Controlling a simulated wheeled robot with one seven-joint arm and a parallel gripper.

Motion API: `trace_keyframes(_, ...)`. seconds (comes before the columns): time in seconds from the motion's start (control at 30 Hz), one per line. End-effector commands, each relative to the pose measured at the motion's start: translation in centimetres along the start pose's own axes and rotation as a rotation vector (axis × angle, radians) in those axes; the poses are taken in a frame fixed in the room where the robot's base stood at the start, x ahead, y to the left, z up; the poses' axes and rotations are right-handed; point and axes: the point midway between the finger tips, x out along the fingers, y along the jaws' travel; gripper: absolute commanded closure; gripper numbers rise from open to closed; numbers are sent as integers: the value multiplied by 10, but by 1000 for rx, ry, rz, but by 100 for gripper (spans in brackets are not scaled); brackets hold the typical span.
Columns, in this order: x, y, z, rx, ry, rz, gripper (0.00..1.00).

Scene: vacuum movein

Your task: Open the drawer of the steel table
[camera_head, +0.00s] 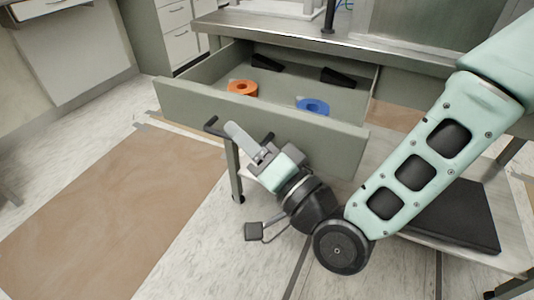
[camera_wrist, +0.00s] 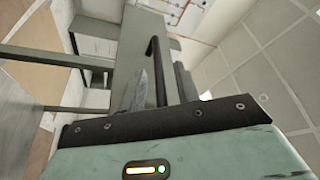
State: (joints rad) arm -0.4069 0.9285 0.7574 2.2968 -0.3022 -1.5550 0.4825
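The drawer (camera_head: 325,142) of the steel table (camera_head: 290,42) is pulled well out. Inside it lie an orange ring (camera_head: 242,88), a blue ring (camera_head: 313,106) and two black wedge-like pieces (camera_head: 266,63) (camera_head: 338,77). My gripper (camera_head: 236,130) is at the drawer's front, over the dark bar handle (camera_head: 213,126), and hides its middle. In the wrist view, the fingers of my gripper (camera_wrist: 162,82) stand apart. The handle (camera_wrist: 155,62) shows between them, with gaps at both sides; contact cannot be told.
A lower shelf under the table holds a dark flat slab (camera_head: 455,215). A drawer cabinet (camera_head: 180,32) stands at the back left. Brown sheets (camera_head: 95,215) cover part of the floor at left, which is clear. A table leg (camera_head: 234,170) stands below the drawer.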

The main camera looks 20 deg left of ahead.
Motion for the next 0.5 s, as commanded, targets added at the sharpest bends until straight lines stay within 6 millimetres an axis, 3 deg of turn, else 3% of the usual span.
trace_keyframes(0.27, -13, 0, 1, 1, -2, 1, 68)
trace_keyframes(0.5, -63, 1, 0, 2, -2, 5, 68)
